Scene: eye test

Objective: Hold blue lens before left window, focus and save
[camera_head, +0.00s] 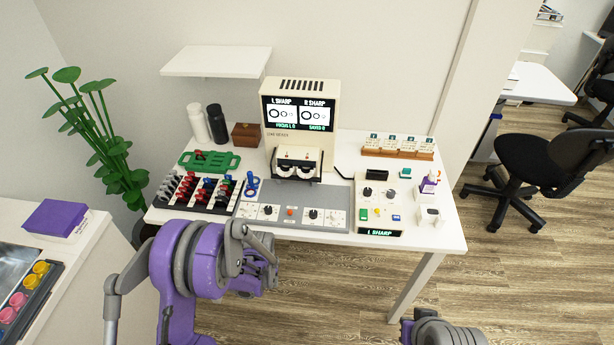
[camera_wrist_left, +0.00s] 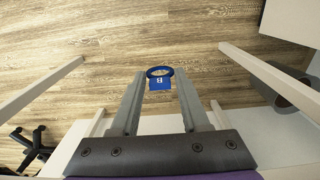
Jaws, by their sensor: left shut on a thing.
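My left gripper (camera_wrist_left: 160,82) is shut on the blue lens (camera_wrist_left: 160,85), a ring with a tab marked B, between its fingertips in the wrist view. In the head view my left arm hides the fingertips and held lens, in front of the table's front edge. The cream tester (camera_head: 272,135) at the table's back has two small windows low on its front; the left window (camera_head: 285,171) is uncovered. Its screen (camera_head: 298,113) reads L SHARP and R SHARP, with SAVED 0 below. The control box (camera_head: 385,188) has knobs, coloured buttons and a display reading L SHARP. My right gripper is out of view.
A grey panel (camera_head: 332,202) with knobs lies before the tester. A green tray (camera_head: 222,168), dark bottle (camera_head: 216,124) and wooden card rack (camera_head: 399,153) stand behind.

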